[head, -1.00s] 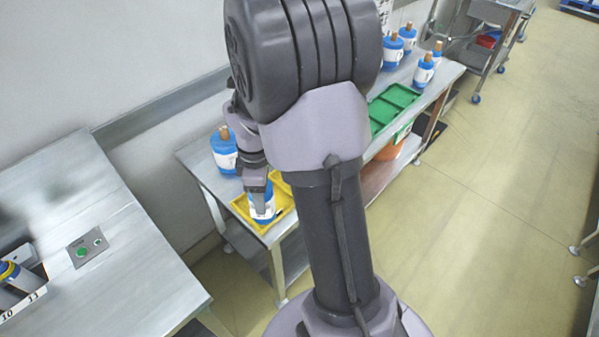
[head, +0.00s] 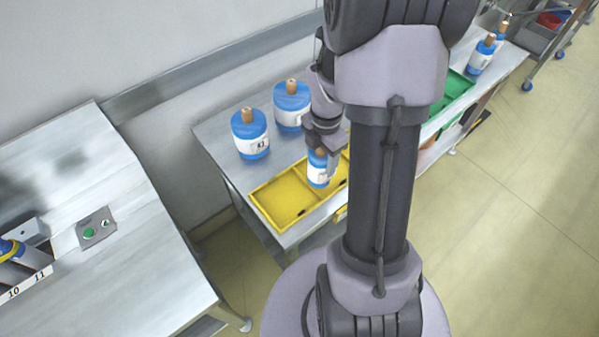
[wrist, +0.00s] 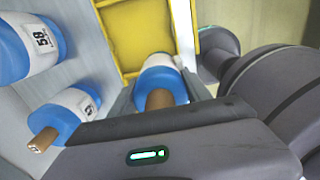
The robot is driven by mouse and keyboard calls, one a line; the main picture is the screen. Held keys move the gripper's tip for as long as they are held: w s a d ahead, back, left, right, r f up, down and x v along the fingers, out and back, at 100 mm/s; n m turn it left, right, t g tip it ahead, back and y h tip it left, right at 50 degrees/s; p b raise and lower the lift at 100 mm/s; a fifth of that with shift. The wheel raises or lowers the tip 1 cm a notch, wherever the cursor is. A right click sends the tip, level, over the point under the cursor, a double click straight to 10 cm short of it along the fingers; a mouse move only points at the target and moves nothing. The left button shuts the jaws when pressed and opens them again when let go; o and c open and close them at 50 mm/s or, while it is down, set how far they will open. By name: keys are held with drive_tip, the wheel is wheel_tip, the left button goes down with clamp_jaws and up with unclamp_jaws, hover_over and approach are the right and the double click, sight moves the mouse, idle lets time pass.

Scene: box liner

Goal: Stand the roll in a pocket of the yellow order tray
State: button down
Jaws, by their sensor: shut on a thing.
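My gripper (head: 325,152) is shut on a blue and white roll (head: 318,172), with a brown core at its top. The roll is roughly upright over the middle part of the yellow order tray (head: 262,208). I cannot tell whether its lower end is inside a pocket or still above it. The left pocket of the tray is empty. In the wrist view the held roll (wrist: 163,73) sits between the fingers, beside an empty part of the yellow tray (wrist: 140,35). My arm hides the tray's right end in the head view.
Two other rolls stand on the bench behind the tray, one at the left (head: 250,133) and one further back (head: 291,104). A green tray (head: 455,90) and more rolls (head: 482,54) are further right. A steel table (head: 90,220) with a rack (head: 22,268) is at left.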

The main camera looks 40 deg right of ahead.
drive_tip(key=w+a+f+b, duration=0.2)
drive_tip(key=a+f+b, duration=0.2)
drive_tip(key=a, duration=0.5)
drive_tip(key=shift+w+a+f, duration=0.25)
drive_tip(key=shift+w+a, duration=0.05)
drive_tip(key=shift+a, duration=0.05)
drive_tip(key=shift+f+b, duration=0.2)
drive_tip(key=shift+b, duration=0.1)
drive_tip(key=shift+c, duration=2.4)
unclamp_jaws()
